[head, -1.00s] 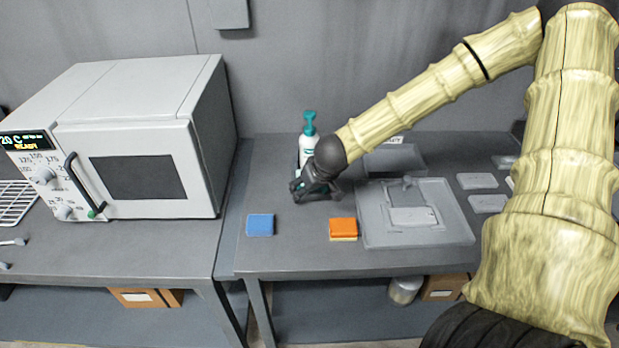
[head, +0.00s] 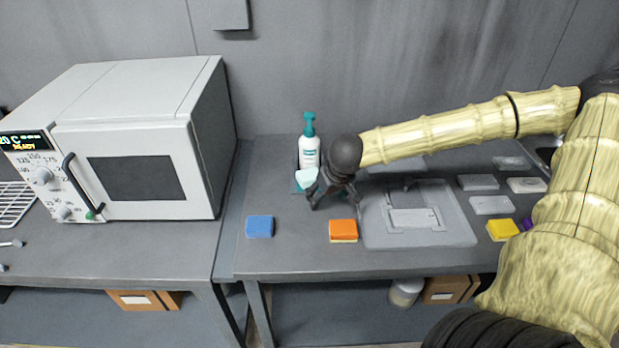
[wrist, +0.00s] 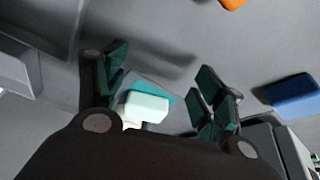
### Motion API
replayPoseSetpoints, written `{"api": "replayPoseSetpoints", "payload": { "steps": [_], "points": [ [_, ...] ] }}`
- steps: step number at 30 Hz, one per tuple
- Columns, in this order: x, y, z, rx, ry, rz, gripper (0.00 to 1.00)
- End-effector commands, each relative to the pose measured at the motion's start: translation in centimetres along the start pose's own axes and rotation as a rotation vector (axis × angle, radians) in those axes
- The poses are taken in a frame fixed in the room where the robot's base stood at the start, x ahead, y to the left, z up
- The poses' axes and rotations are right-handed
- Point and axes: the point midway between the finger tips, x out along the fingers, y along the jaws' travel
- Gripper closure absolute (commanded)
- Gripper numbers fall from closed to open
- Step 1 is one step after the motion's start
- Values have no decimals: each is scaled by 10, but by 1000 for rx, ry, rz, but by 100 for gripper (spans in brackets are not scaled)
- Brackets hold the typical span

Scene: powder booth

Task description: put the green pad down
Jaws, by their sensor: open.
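The wrist view shows the open fingers (wrist: 160,90) with dark green inner faces.
A blue pad (head: 260,226) and an orange pad (head: 343,230) lie near the front edge. A grey tray (head: 455,228) is to the right, with a yellow pad (head: 502,230) beyond it. A white oven (head: 140,140) stands left.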

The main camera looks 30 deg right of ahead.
Motion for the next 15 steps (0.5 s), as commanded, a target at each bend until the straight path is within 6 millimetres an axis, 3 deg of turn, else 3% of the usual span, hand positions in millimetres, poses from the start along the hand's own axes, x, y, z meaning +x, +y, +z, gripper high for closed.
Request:
{"api": "replayPoseSetpoints", "payload": {
  "steps": [9,15],
  "points": [
    [15,0,-37,-1,0,0,30],
    [20,0,-49,0,0,0,30]
  ]
}}
